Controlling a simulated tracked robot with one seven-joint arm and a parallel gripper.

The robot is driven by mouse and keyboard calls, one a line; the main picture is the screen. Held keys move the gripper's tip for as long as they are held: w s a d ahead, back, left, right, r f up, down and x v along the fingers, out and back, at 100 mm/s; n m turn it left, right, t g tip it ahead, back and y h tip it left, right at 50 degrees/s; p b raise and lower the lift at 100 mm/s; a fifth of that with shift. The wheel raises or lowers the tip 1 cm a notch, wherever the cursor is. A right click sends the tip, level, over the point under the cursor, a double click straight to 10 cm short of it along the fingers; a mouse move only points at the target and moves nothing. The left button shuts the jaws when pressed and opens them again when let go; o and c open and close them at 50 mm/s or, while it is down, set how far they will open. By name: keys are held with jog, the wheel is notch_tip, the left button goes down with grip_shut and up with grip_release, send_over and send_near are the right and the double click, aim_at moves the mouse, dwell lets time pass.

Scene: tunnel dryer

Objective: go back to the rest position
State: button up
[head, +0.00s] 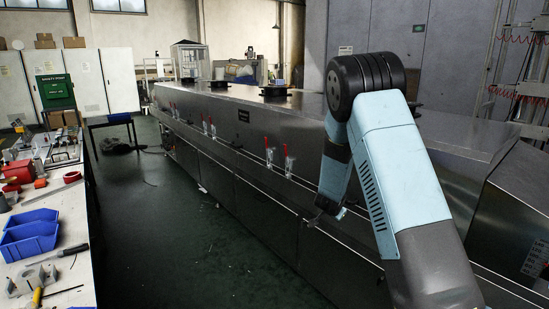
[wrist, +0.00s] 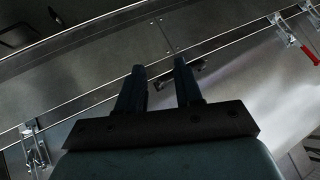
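My gripper (wrist: 160,70) shows in the wrist view with its two dark fingers apart and nothing between them. Beyond the fingers is the metal side of the long tunnel dryer (head: 235,140), with a small dark handle (wrist: 187,72) just past the right fingertip. I cannot tell whether the gripper touches it. In the head view my arm is bent sharply, its lower part hanging down beside the dryer. The gripper (head: 326,220) is small there and partly hidden by my arm.
Red-handled toggle clamps line the dryer's side, one (head: 287,165) left of my arm and one (wrist: 308,55) at the wrist view's upper right. A workbench (head: 70,245) with blue bins (head: 28,240) stands at left. The dark floor between is largely clear.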

jog(key=s+a+r+n+g+y, duration=0.1)
jog(key=s+a+r+n+y, duration=0.15)
jog(key=s+r, duration=0.9)
jog(key=s+a+r+n+y, duration=0.1)
jog(key=s+r+n+y, duration=0.2)
jog(key=s+r, duration=0.8)
jog(key=s+d+r+n+g+h, duration=0.1)
jog(key=s+r, duration=0.3)
jog(key=s, duration=0.8)
jog(key=s+d+r+n+g+h, duration=0.1)
jog(key=s+d+r+n, duration=0.2)
jog(key=s, duration=1)
jog(key=shift+r, duration=0.85)
